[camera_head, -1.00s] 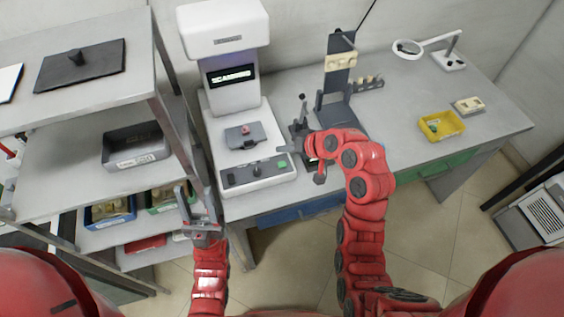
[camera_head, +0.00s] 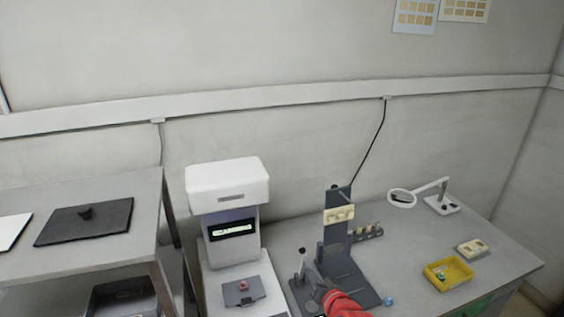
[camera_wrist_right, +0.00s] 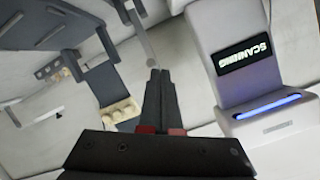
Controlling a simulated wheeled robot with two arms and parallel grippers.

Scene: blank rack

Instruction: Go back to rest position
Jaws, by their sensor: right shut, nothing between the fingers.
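My right gripper (camera_wrist_right: 158,80) is shut and empty in the right wrist view. Its two dark fingers lie together, pointing up the picture, with the scanner on the right and the grey stand on the left. In the head view my red right wrist (camera_head: 345,304) shows at the bottom edge, in front of the grey stand (camera_head: 339,228). The gripper there is small and partly cut off from clear view. My left arm and gripper are out of the head view.
The white scanner (camera_head: 228,187) holds a grey fixture with a small red part (camera_head: 243,286). A yellow tray (camera_head: 449,286), a cream block (camera_head: 473,248) and a magnifier lamp (camera_head: 403,198) stand right.

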